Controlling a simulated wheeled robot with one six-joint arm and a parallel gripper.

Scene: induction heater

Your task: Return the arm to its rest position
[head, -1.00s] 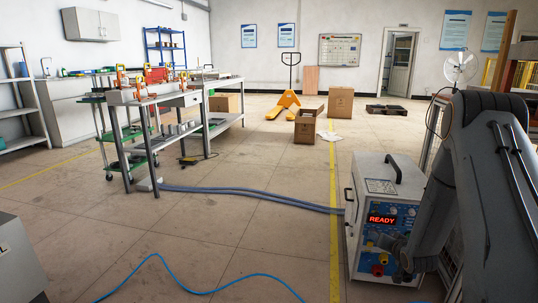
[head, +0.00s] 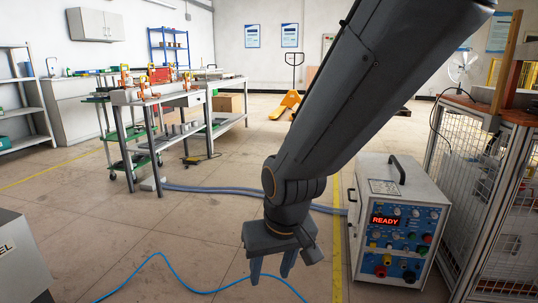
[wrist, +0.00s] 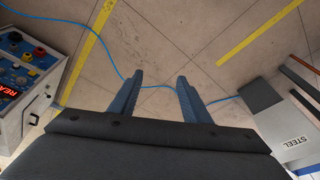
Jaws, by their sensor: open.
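My gripper (head: 271,268) hangs at the end of my arm in the lower middle of the head view, fingers pointing down. It is in front of the induction heater and to its left, above open floor. In the wrist view my gripper (wrist: 160,80) has its two fingers apart with only floor and a blue cable between them. It holds nothing. The induction heater (head: 398,225) is a white and blue box with a red READY display, standing on the floor at the right. My arm hides part of the room behind it.
A blue cable (head: 160,258) lies on the floor below my gripper. A grey hose (head: 225,191) runs from the workbench (head: 185,97) to the heater. A mesh-sided stand (head: 470,175) is at the right. A grey STEEL box (wrist: 285,125) is near in the wrist view.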

